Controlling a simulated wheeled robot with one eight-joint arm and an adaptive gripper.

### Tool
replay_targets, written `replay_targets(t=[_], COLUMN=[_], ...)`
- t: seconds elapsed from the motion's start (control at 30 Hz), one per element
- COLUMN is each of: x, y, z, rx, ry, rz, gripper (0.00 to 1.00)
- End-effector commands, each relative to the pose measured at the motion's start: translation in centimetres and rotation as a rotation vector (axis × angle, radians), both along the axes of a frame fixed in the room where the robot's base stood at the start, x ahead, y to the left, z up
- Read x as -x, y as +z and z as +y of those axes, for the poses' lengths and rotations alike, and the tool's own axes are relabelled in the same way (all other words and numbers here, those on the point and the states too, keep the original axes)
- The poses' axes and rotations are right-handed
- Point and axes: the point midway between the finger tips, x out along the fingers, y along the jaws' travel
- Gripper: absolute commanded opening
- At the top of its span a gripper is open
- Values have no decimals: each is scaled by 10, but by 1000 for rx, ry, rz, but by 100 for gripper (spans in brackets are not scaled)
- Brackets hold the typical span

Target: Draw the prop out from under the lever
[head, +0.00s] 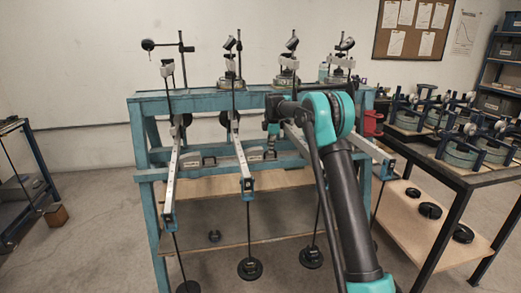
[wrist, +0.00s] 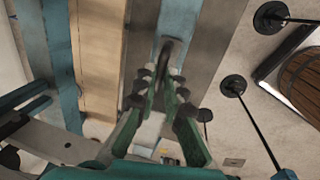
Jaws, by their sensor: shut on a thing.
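The lever frame is a teal stand (head: 245,97) with several pale lever bars (head: 241,165) sloping toward me, each with a hanging weight. My gripper (head: 271,150) points down at the rear crossbeam, partly behind my own arm in the head view. In the wrist view, the green fingers of my gripper (wrist: 162,88) are closed in on a narrow dark piece (wrist: 167,52), which seems to be the prop. Its lower part is hidden by the fingers. I cannot tell whether it touches a lever. A pale lever bar (wrist: 45,137) shows at left in the wrist view.
Black disc weights (head: 250,268) hang low on rods in front of the stand. A wooden shelf (head: 225,187) runs below. A dark bench (head: 447,170) with several devices stands at right, and another table (head: 22,185) at far left. Neighbouring levers flank my arm closely.

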Motion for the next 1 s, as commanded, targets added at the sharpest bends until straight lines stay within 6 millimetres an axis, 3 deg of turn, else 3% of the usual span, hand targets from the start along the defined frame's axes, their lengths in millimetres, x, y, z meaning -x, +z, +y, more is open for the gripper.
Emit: replay_targets(t=[0.3,0.33,0.5,0.83,1.0], x=[-2,-2,-2,-1,4], y=[0,0,0,3,24], z=[-6,-6,-5,-4,-5], rx=[3,4,2,2,2], ry=[-2,-3,-2,0,0], rz=[-2,-2,-2,-1,-1], gripper=[0,12,31,31,31])
